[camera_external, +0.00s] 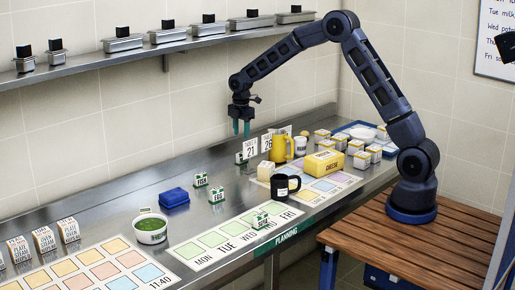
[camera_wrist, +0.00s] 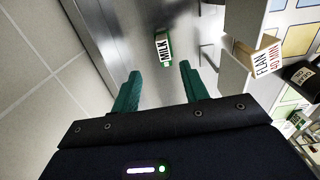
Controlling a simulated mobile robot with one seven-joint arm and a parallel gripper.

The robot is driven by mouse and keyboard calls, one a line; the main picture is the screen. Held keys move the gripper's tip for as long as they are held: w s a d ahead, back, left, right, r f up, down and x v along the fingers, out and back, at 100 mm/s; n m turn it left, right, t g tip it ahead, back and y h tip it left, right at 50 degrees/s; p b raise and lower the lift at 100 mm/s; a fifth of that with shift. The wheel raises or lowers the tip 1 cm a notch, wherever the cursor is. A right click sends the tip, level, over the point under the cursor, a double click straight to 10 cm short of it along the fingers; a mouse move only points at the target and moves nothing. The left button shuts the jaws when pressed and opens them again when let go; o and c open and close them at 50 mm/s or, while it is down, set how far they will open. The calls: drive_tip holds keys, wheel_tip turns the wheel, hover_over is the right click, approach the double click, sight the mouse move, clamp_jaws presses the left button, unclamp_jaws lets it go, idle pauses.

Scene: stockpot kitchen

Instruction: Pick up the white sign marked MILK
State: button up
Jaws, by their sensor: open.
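The MILK sign (camera_wrist: 163,49) is a small white card with black letters and a green base and edge. In the wrist view it stands on the steel counter, just beyond the gap between my fingertips. In the external view my gripper (camera_external: 241,129) points down above the back of the counter, near the tiled wall and behind the large number cards (camera_external: 250,148). The fingers do not appear to touch the sign.
A box marked FLAN (camera_wrist: 258,60) stands to the right in the wrist view. A yellow jug (camera_external: 282,149), a black mug (camera_external: 284,187) and a yellow cheese block (camera_external: 324,162) crowd the counter nearby. The shelf (camera_external: 150,50) runs along the wall above.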

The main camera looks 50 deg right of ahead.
wheel_tip(320, 180, down, 6)
drive_tip(key=shift+r, duration=0.2)
drive_tip(key=shift+s+d+f, duration=0.15)
drive_tip(key=shift+f, duration=1.2)
drive_tip(key=shift+s+d+f, duration=0.1)
drive_tip(key=shift+f, duration=1.25)
clamp_jaws()
